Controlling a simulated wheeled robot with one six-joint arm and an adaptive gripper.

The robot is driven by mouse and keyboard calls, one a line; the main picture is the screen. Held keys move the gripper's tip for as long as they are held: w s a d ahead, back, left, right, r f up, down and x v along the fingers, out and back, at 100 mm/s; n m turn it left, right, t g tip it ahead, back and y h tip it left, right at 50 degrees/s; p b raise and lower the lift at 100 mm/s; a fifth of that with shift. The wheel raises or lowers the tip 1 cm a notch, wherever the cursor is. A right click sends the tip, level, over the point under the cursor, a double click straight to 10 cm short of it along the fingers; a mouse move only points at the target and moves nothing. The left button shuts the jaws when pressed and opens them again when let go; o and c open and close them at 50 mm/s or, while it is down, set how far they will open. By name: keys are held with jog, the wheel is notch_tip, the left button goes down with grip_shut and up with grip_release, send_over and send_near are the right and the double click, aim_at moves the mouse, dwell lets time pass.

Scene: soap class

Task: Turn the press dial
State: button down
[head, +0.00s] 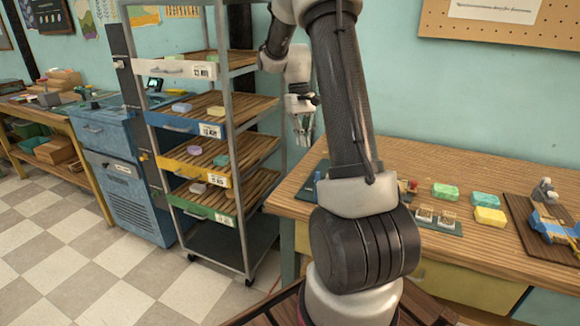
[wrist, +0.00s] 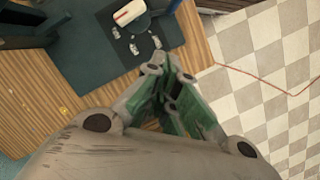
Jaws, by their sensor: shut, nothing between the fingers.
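My gripper (head: 304,138) hangs fingers down in the head view, between the soap rack and the workbench. In the wrist view the fingers of my gripper (wrist: 176,72) come together with nothing held between them. Below and ahead of them lies a dark base (wrist: 175,32) with a white and red cylindrical part (wrist: 129,13) and small metal fittings. This may be the press, but I cannot pick out a dial on it. In the head view a dark mat (head: 309,188) shows at the bench's left end, mostly hidden behind my arm.
The wooden workbench (head: 420,160) carries several soap bars, such as a yellow one (head: 490,216), and a blue device (head: 553,228) at right. A shelf rack (head: 240,165) with soaps stands left of my arm, beside a blue cabinet (head: 125,180). Checkered floor (head: 60,255) is clear at lower left.

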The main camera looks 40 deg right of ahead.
jog(key=x, duration=1)
jog(key=shift+s+a+f, duration=0.1)
jog(key=shift+s, duration=0.05)
jog(key=s, duration=0.2)
jog(key=shift+s+a, duration=0.25)
jog(key=shift+s, duration=0.05)
jog(key=shift+s+a, duration=0.1)
jog(key=shift+s, duration=0.4)
jog(key=shift+s+a+n, duration=0.1)
jog(key=shift+s+n, duration=0.3)
jog(key=shift+n, duration=0.5)
jog(key=s+n, duration=0.1)
jog(key=n+h, duration=0.1)
jog(key=n, duration=0.1)
jog(key=shift+s+a, duration=0.15)
jog(key=shift+s, duration=0.25)
jog(key=s+n, duration=0.1)
jog(key=n, duration=0.1)
jog(key=shift+s+n+h, duration=0.25)
jog(key=shift+n+h, duration=0.15)
jog(key=shift+s+d, duration=0.15)
jog(key=shift+d, duration=0.1)
jog(key=shift+s, duration=0.15)
